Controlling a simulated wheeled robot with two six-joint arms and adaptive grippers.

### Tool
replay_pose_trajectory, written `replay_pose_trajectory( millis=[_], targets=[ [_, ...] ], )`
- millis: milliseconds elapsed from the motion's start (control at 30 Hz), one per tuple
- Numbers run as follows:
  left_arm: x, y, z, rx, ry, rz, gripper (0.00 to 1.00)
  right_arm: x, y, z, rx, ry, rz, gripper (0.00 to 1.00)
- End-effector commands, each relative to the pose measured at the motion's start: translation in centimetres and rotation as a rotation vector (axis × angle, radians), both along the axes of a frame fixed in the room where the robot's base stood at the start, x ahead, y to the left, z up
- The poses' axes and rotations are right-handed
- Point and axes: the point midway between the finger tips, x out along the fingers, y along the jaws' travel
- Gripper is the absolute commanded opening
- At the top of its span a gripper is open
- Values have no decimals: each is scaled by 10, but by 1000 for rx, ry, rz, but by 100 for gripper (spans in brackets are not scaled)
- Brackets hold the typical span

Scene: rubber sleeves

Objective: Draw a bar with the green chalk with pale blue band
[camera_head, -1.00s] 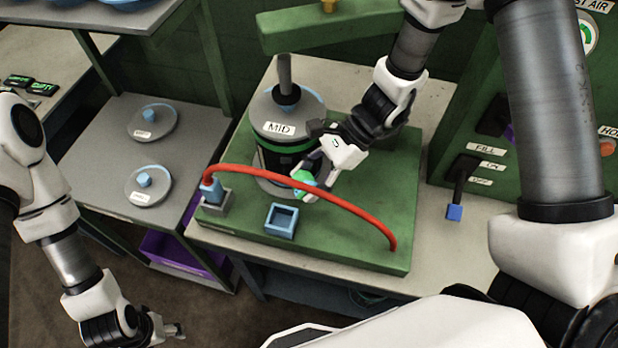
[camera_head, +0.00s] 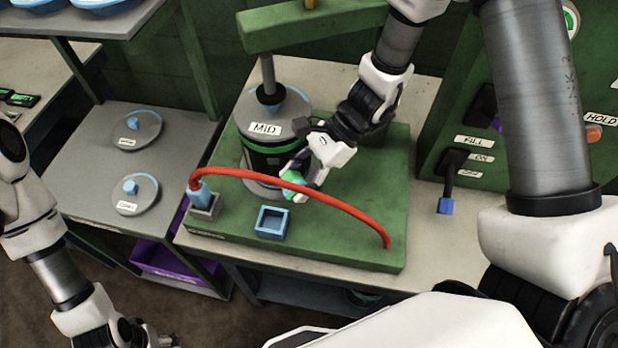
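The green chalk (camera_head: 292,179) is at the fingertips of my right gripper (camera_head: 300,180), beside the front of the black cylinder (camera_head: 262,152) labelled MID. The gripper looks shut on it. Part of the chalk is hidden by the fingers and the red hose, and I cannot make out its pale blue band clearly. The cylinder has a green band around it and a grey top plate. I cannot tell whether the chalk touches the cylinder. My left gripper (camera_head: 160,338) is low at the bottom left, away from the bench; its fingers are too small and cut off to read.
A red hose (camera_head: 300,188) arches over the green base (camera_head: 335,240) from a blue fitting (camera_head: 201,194). A small blue square holder (camera_head: 272,222) stands in front. A panel with a blue-tipped lever (camera_head: 446,205) is at right. Round grey lids (camera_head: 136,192) lie on the left shelf.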

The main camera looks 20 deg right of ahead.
Motion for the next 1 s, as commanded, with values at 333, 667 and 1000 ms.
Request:
replay_pose_trajectory(
  millis=[333, 667, 1000],
  targets=[
    [0, 0, -3, 0, 0, 0, 62, -2, 2, 0, 1, -1, -1, 24],
    [0, 0, -22, 0, 0, 0, 62, -39, -2, -2, 2, -1, -3, 24],
    [0, 0, -28, 0, 0, 0, 62, -60, -4, 1, 0, -1, -1, 24]
  ],
)
